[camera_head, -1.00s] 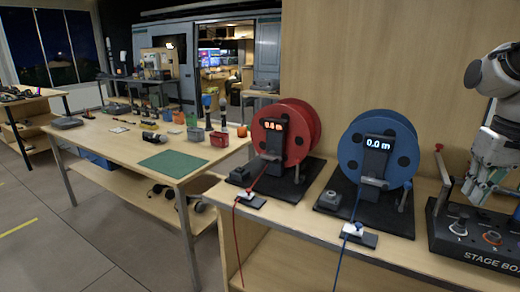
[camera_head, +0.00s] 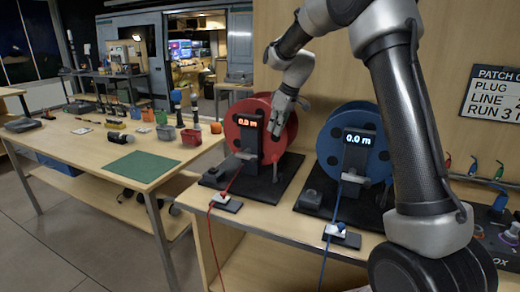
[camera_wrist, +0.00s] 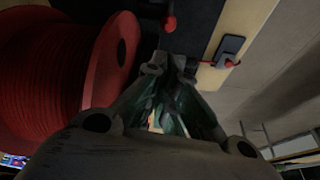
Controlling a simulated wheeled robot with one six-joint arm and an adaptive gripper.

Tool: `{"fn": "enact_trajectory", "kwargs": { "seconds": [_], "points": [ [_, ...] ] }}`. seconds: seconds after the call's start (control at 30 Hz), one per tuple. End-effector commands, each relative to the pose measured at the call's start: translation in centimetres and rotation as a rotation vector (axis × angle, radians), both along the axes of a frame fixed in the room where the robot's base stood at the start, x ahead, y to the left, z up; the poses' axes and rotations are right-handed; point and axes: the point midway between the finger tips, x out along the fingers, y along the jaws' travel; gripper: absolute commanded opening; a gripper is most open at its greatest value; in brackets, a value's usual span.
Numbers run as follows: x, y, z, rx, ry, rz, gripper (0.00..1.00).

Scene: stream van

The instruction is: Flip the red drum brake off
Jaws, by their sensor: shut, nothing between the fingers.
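The red drum (camera_head: 268,128) stands upright on its black base, with a post showing 0.0 m in front. It fills the left of the wrist view (camera_wrist: 50,70). My gripper (camera_head: 277,131) is shut and empty, over the right front face of the drum; I cannot tell whether it touches. In the wrist view its fingertips (camera_wrist: 170,66) are together beside the drum's rim. A red knob (camera_wrist: 170,23) shows just beyond the fingertips, apart from them. I cannot tell whether this is the brake's handle, or how the brake is set.
The blue drum (camera_head: 335,145) stands to the right, partly behind my arm. A red cable runs to a small plate (camera_head: 227,203) at the bench's front edge. A table with a green mat (camera_head: 143,165) is at left. The stage box (camera_head: 497,236) is at far right.

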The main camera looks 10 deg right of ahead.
Motion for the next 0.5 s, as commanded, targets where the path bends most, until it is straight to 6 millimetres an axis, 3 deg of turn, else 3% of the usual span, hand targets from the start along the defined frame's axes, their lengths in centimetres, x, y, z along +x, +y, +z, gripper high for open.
{"fn": "enact_trajectory", "kwargs": {
  "seconds": [0.33, 0.5],
  "points": [
    [0.0, 0.0, -0.2, -0.002, 0.001, 0.006, 0.0],
    [0.3, 0.3, -1.6, -0.002, 0.002, 0.005, 0.0]
  ]
}}
